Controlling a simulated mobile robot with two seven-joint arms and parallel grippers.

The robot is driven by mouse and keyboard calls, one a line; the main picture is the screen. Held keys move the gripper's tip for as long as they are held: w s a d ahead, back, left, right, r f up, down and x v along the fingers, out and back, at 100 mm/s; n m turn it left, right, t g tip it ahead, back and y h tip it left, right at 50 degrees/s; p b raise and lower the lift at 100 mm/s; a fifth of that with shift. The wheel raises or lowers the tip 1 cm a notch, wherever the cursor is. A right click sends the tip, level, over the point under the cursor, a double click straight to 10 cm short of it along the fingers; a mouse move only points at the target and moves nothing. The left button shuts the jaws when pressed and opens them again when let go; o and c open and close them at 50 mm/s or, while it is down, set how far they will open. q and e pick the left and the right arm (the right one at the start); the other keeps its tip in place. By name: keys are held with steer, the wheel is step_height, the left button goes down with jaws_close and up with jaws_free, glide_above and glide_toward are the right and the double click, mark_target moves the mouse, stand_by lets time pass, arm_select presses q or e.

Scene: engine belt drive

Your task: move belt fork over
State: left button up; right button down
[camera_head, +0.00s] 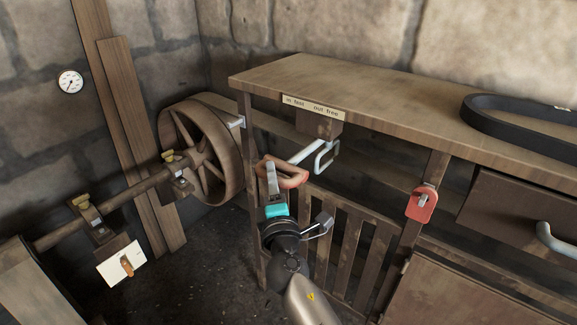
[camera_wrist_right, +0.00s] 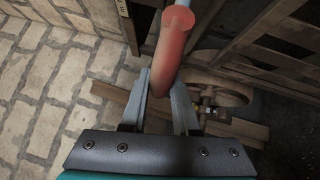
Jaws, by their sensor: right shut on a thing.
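The belt fork has a pale grey rod (camera_head: 307,152) coming out from a block under the bench front, with a grey loop (camera_head: 326,158) beside it. A red grip (camera_head: 291,180) is at the rod's near end. My right gripper (camera_head: 272,180) is at this grip, its jaws shut on it. In the right wrist view the red grip (camera_wrist_right: 174,45) runs down between the two fingers (camera_wrist_right: 170,98). A label (camera_head: 313,107) reading "in fast" and "out free" is on the bench edge above the rod. My left gripper is not in view.
A large spoked pulley (camera_head: 203,150) on a shaft stands left of the bench (camera_head: 330,82). A black belt loop (camera_head: 500,115) lies on the bench top. A red lock-like part (camera_head: 422,204) hangs on the bench leg. Wooden slats (camera_head: 345,240) stand close behind my right arm.

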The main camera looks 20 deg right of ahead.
mark_target(262, 176)
steer(key=shift+s+a+f, duration=0.1)
steer(key=shift+s+a, duration=0.75)
steer(key=shift+a, duration=0.25)
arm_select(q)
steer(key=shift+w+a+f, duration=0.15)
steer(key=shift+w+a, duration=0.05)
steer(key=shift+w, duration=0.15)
arm_select(e)
steer(key=shift+a, duration=0.15)
steer(key=c, duration=0.8)
jaws_free()
steer(key=shift+s, duration=0.1)
steer(key=shift+c, duration=0.2)
steer(key=shift+o, duration=0.8)
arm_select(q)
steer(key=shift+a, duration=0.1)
